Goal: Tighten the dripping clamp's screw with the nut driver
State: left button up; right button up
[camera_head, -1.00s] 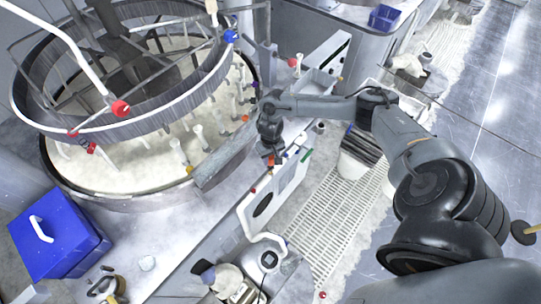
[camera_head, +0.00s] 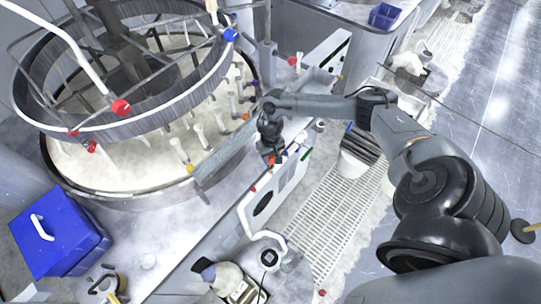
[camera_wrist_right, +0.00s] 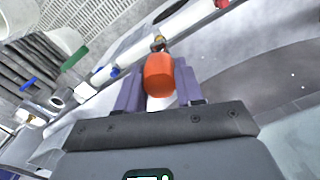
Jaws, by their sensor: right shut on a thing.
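My right gripper (camera_head: 271,160) is shut on the orange handle of the nut driver (camera_wrist_right: 159,75), with one finger on each side. In the right wrist view the fingers (camera_wrist_right: 160,92) show at the middle. The handle's far end meets a small brassy, metallic part (camera_wrist_right: 157,42) by a white pipe (camera_wrist_right: 135,56). I cannot tell whether this is the driver's tip or a clamp screw, or whether they touch. A blue-marked fitting (camera_wrist_right: 114,72) and a red one (camera_wrist_right: 222,3) sit on the same pipe. No drip can be made out. My left gripper is not in view.
A large round polishing platen machine (camera_head: 120,180) stands at the left. A blue box (camera_head: 60,238) sits in front of it. A white panel with a dark oval (camera_head: 262,203) lies below my right gripper. White floor grating (camera_head: 325,215) runs beside the bench.

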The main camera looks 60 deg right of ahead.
dwell(0.3)
dwell(0.5)
jog(key=shift+r+p, duration=0.1)
jog(key=shift+p, duration=0.5)
jog(key=shift+p, duration=0.35)
dwell(0.5)
jog(key=shift+f+b, duration=0.3)
jog(key=shift+f, duration=0.3)
jog(key=shift+f+b, duration=0.35)
jog(key=shift+f, duration=0.4)
jog(key=o, duration=1.2)
jog(key=shift+c, duration=0.2)
